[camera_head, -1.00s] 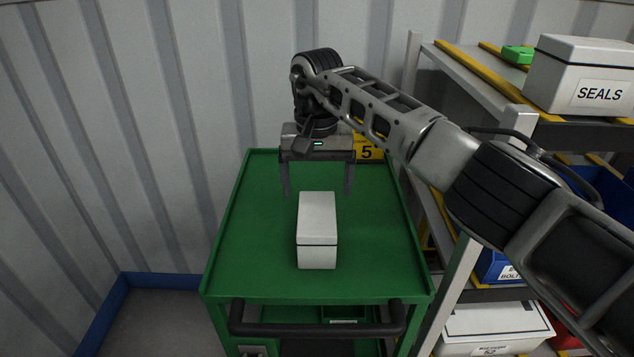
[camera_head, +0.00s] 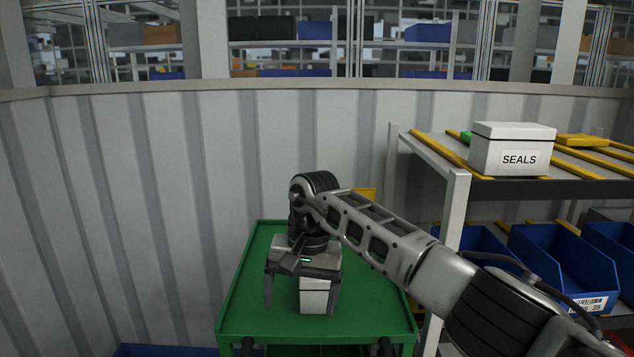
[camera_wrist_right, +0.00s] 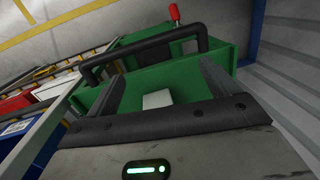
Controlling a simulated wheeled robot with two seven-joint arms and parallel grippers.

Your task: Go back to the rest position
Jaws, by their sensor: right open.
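My right gripper (camera_head: 302,296) is open above the green cart (camera_head: 258,300) in the head view, with nothing between its fingers. A white box (camera_head: 315,297) stands on the cart's top, partly hidden behind the gripper in that view. In the right wrist view the white box (camera_wrist_right: 157,99) shows small and apart from the fingers, between and beyond them. The two fingers point toward the cart (camera_wrist_right: 225,55) there. My left gripper is not in any view.
A shelf rack on the right holds a white SEALS box (camera_head: 510,150) and blue bins (camera_head: 560,262). A corrugated grey wall (camera_head: 150,200) stands behind and left of the cart. The cart's black handle (camera_wrist_right: 140,50) shows in the wrist view.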

